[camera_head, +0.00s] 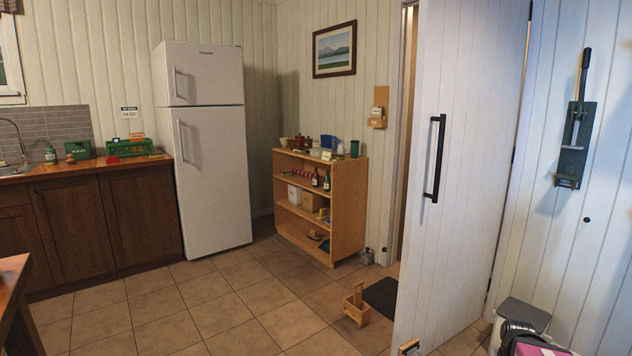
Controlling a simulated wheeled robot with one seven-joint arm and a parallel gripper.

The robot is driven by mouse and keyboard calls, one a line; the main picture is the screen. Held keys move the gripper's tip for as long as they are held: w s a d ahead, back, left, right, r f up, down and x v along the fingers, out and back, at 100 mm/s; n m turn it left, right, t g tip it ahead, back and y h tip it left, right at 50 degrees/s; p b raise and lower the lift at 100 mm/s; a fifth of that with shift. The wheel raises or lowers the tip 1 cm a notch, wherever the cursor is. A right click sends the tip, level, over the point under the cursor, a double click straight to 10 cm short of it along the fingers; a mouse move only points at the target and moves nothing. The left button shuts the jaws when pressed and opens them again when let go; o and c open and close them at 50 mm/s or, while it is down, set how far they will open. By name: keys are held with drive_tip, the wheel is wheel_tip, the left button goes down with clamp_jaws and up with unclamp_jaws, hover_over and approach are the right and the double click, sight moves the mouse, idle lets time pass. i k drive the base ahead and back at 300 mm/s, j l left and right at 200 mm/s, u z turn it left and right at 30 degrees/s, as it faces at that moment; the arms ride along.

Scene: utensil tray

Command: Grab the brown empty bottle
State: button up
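Two small dark bottles stand upright on a shelf of the wooden shelf unit (348,215). One dark bottle (327,182) is at the right end and another dark bottle (315,178) is just left of it. A green bottle (50,154) stands on the counter by the sink. All are far off and small, so I cannot tell which bottle is brown and empty.
A white fridge (212,150) stands left of the shelf unit. An open white door (450,150) stands at the right. A wooden caddy (356,308) and dark mat (382,296) lie on the floor. The tiled floor (235,312) is mostly clear.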

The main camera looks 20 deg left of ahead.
sight(315, 176)
drive_tip(key=i+j+u, duration=0.25)
drive_tip(key=u, duration=0.15)
drive_tip(key=i+j+u, duration=0.55)
drive_tip(key=u, duration=0.2)
drive_tip(key=i+u, duration=0.4)
drive_tip(key=i+j+u, duration=0.25)
drive_tip(key=i, duration=0.4)
drive_tip(key=i+u, duration=0.3)
drive_tip(key=i, duration=0.35)
drive_tip(key=i+z, duration=0.4)
drive_tip(key=i, duration=0.15)
drive_tip(key=i+j+z, duration=0.25)
drive_tip(key=i+z, duration=0.15)
drive_tip(key=i, duration=0.15)
